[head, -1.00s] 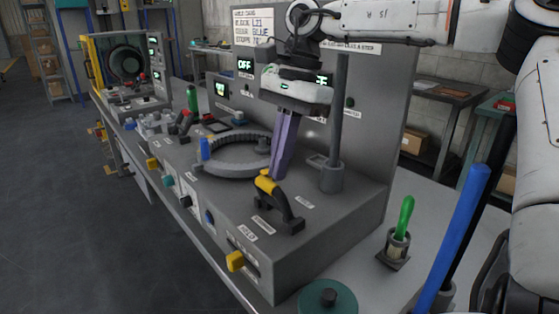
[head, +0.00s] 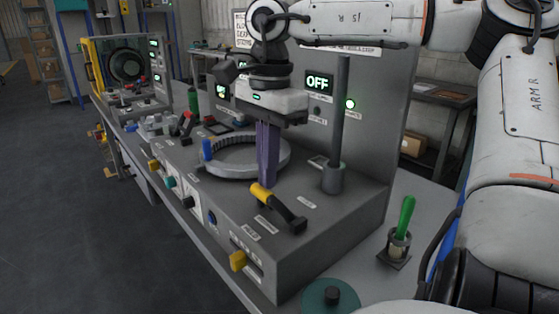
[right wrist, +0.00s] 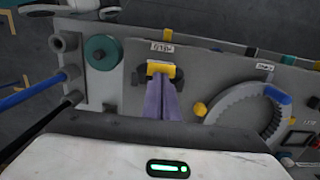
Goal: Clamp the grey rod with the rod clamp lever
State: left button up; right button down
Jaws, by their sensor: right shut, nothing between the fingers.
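The grey rod (head: 341,110) stands upright in a round grey socket (head: 333,178) on the machine's top. The rod clamp lever, a black arm with a yellow grip (head: 262,194), lies low on the bench top in front of the socket. Its yellow grip also shows in the right wrist view (right wrist: 161,69). My right gripper (head: 266,184) points down with its purple fingers shut and empty, tips at or just above the yellow grip; I cannot tell whether they touch. The fingers show in the right wrist view (right wrist: 160,93). My left gripper is not in view.
A toothed grey ring (head: 245,173) with a blue peg is left of my fingers. A panel reading OFF (head: 318,83) stands behind, with a lit green lamp (head: 350,104). A green-handled tool (head: 406,215) and a teal disc (head: 329,297) are at the front right.

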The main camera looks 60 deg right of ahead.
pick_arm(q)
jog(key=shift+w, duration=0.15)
